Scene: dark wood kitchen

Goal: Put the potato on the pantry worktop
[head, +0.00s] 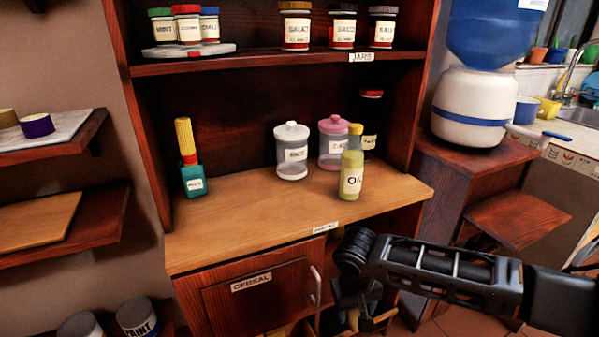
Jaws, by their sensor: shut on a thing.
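The pantry worktop (255,215) is a light wood surface inside the dark wood pantry, with a small label on its front edge. My gripper (355,312) points down in front of and below the worktop's front edge, right of the cereal door. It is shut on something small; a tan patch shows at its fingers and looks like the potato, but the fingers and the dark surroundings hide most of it. No potato shows on the worktop.
On the worktop stand a teal bottle with a yellow top (192,165), a white-lidded jar (291,155), a pink-lidded jar (332,145) and an oil bottle (351,170). The front left and middle are clear. A jar shelf (270,62) hangs above. The cereal door (255,295) is below.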

